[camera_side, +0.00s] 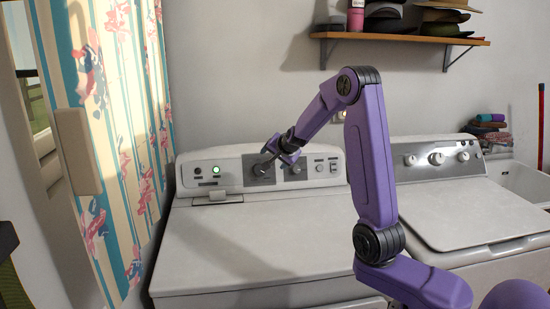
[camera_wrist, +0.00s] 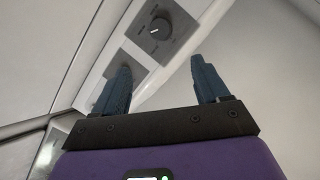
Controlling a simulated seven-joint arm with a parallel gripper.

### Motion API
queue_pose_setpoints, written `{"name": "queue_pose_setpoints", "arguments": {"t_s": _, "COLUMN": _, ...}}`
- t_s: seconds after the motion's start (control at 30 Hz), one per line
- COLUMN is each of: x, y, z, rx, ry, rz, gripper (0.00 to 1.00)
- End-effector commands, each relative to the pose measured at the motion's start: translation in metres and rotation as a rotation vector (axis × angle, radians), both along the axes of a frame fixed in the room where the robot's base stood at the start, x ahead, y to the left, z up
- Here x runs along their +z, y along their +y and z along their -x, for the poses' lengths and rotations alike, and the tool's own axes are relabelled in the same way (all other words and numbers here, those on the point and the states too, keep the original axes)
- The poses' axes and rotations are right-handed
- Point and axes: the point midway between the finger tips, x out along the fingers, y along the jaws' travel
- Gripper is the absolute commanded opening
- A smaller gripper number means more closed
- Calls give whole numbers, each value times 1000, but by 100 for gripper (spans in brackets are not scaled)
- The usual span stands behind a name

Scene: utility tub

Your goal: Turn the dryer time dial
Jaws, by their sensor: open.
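The left machine's control panel (camera_side: 225,169) carries two dials on grey square plates. My gripper (camera_side: 268,154) (camera_wrist: 161,62) is open and empty, close in front of the panel. I cannot tell which dial sets the time, or whether a fingertip touches the panel.
A second white machine (camera_side: 470,205) stands at right. A flowered curtain (camera_side: 120,140) hangs at left. A wall shelf (camera_side: 400,38) holding hats is above. The left machine's lid (camera_side: 255,245) is clear.

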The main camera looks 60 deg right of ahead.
Motion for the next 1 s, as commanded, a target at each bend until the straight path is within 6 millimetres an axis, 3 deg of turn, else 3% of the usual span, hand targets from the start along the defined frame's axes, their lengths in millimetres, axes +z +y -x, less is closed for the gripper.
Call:
{"name": "queue_pose_setpoints", "arguments": {"t_s": 0.27, "x": -16, "y": -1, "z": -9, "rx": -111, "ry": -96, "rz": -90, "gripper": 74}}
{"name": "queue_pose_setpoints", "arguments": {"t_s": 0.6, "x": -64, "y": 1, "z": -25, "rx": -484, "ry": -522, "rz": -424, "gripper": 74}}
{"name": "queue_pose_setpoints", "arguments": {"t_s": 1.0, "x": -104, "y": 18, "z": -12, "rx": -727, "ry": -1083, "rz": -855, "gripper": 74}}
